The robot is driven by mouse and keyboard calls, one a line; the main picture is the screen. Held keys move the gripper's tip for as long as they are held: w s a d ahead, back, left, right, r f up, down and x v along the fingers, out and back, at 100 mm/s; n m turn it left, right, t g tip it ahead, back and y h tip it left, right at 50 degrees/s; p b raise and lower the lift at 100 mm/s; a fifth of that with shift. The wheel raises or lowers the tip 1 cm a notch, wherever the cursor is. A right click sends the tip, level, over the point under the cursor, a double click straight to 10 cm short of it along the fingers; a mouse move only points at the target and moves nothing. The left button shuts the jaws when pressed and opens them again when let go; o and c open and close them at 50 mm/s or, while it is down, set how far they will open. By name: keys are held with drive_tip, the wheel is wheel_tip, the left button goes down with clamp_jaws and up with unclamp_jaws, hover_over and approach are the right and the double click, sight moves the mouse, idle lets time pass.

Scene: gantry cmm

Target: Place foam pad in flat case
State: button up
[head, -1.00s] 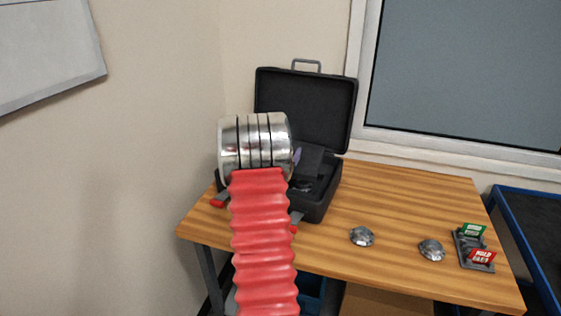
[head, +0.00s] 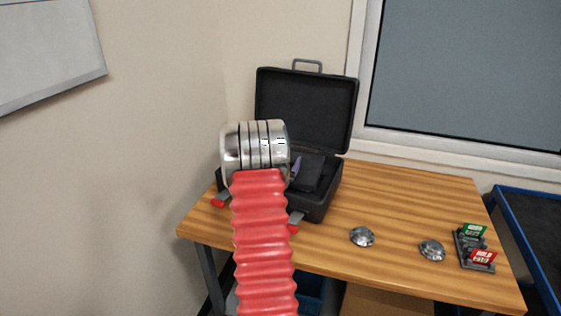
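The flat case is the open black case (head: 322,209) at the back left of the table, its lid (head: 310,105) standing upright behind it. A dark, flat, squarish piece (head: 312,172), which looks like the foam pad, shows at the right part of the case's base. It looks slightly tilted, and I cannot tell whether it rests on the case floor. My silver wrist and red-sleeved arm cover the left part of the case. My gripper is hidden behind them; only a small purple sliver shows beside the pad, possibly part of it. Its fingers and any grasp are hidden.
Two silver faceted discs (head: 362,237) (head: 432,250) lie on the wooden table (head: 400,200), right of the case. A grey holder with green and red signs (head: 476,250) stands at the right. Red-ended latches (head: 219,203) stick out at the case's front.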

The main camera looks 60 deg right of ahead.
drive_tip(key=shift+f, duration=0.3)
drive_tip(key=shift+s+f, duration=0.15)
drive_tip(key=shift+f, duration=0.25)
drive_tip(key=o, duration=0.8)
drive_tip(key=shift+a+f, duration=0.1)
drive_tip(key=shift+r, duration=0.5)
drive_tip(key=shift+a+r, duration=0.1)
drive_tip(key=shift+a, duration=0.15)
drive_tip(key=a, duration=0.3)
drive_tip(key=s+a+r, duration=0.1)
drive_tip(key=a, duration=0.7)
drive_tip(key=shift+s+a+r, duration=0.1)
drive_tip(key=shift+s+r, duration=0.1)
drive_tip(key=shift+s, duration=0.05)
